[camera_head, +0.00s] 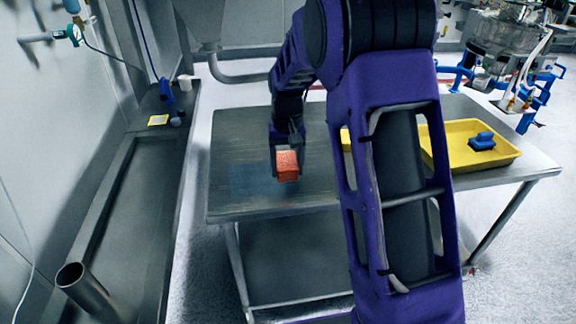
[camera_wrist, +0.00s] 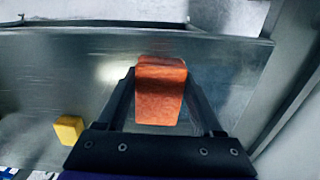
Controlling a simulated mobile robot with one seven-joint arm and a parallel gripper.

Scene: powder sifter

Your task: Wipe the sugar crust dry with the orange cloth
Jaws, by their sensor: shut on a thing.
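My gripper (camera_head: 287,168) is shut on the orange cloth (camera_head: 288,166), a folded block, over the left part of the metal table (camera_head: 240,140). In the wrist view the cloth (camera_wrist: 160,92) sits between the two fingers. I cannot tell whether the cloth touches the table top. A darker bluish patch (camera_head: 252,180) lies on the table just left of the cloth; I cannot tell whether it is wet steel or a shadow. No sugar crust can be made out clearly.
A yellow tray (camera_head: 508,152) with a blue object (camera_head: 481,142) stands on the table's right. A yellow block (camera_head: 346,140) lies partly behind my arm; it also shows in the wrist view (camera_wrist: 69,129). A sifter machine stands at the back right. The table's left part is otherwise clear.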

